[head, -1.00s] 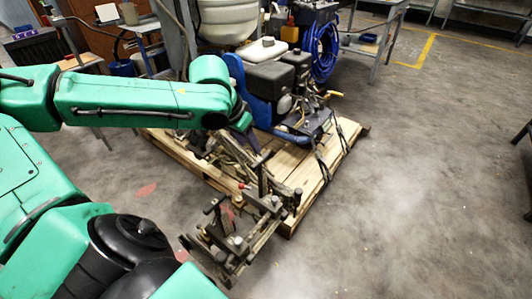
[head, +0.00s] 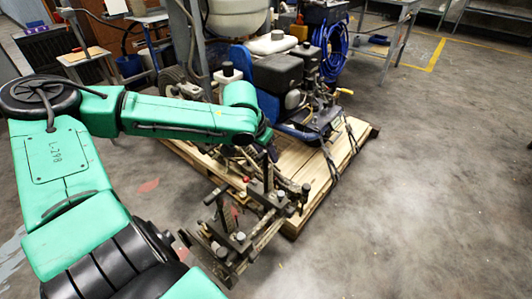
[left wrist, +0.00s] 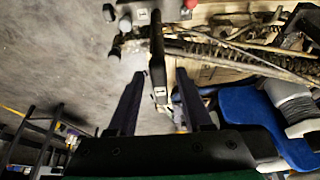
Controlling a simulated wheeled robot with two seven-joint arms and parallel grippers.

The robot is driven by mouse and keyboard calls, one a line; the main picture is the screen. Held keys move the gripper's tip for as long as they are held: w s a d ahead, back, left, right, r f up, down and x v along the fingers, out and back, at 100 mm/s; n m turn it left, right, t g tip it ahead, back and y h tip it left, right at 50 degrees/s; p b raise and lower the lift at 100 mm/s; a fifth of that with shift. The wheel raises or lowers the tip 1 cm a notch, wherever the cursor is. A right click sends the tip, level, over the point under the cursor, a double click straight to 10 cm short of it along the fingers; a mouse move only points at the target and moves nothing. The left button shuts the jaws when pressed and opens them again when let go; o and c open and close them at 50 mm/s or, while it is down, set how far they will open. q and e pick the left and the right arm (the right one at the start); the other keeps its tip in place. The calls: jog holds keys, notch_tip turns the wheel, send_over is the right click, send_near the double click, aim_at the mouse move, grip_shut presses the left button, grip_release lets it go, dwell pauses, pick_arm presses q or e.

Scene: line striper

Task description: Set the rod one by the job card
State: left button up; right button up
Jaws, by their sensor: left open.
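The line striper (head: 285,75), blue with a dark engine, stands on a wooden pallet. At its near end is a dark bracket assembly (head: 238,238) with several upright posts and knobs. My left gripper (head: 266,138) is above the near part of the striper, partly hidden by my own arm. In the left wrist view, my left gripper (left wrist: 158,103) is open, its two dark fingers apart. A dark upright lever (left wrist: 158,62) with small pale labels shows between and beyond the fingertips; contact cannot be told. A red knob (left wrist: 190,4) is at the top edge. I cannot make out a job card.
The pallet (head: 318,200) lies on a grey concrete floor (head: 430,200) that is clear to the right. A coiled blue hose (head: 330,48) hangs at the striper's far side. A metal table (head: 385,35) stands at the back, and a small stand (head: 85,57) at the back left.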

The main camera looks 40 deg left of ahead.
pick_arm(q)
grip_shut()
dwell(1.3)
